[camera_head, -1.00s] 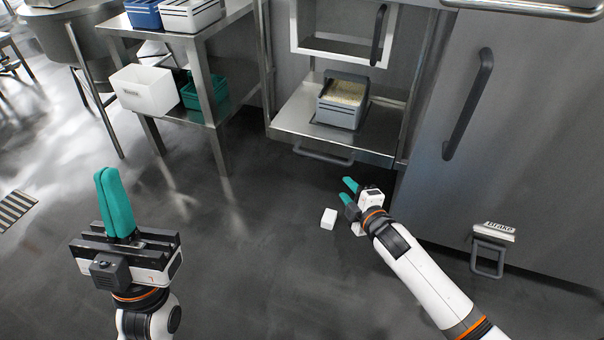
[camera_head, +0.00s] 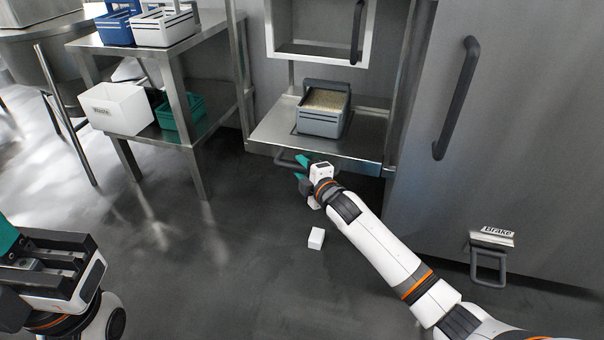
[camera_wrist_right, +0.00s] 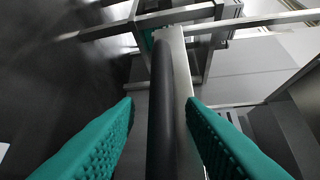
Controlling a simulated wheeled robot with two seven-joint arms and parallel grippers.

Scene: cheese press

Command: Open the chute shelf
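The chute shelf is a steel ledge (camera_head: 268,131) under the wall opening, with a grey crate (camera_head: 321,121) of pale grains on it. Its dark bar handle (camera_head: 284,160) hangs at the front edge, partly hidden by my right gripper (camera_head: 301,167). In the right wrist view, the handle bar (camera_wrist_right: 160,110) runs between the two teal fingers. The fingers stand apart with gaps on both sides of the bar, so the right gripper is open around it. My left gripper (camera_head: 8,236) is cut off at the left edge, with only part of one teal finger showing.
A steel table (camera_head: 91,44) with bins stands left of the shelf. A small white block (camera_head: 316,238) lies on the floor below.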

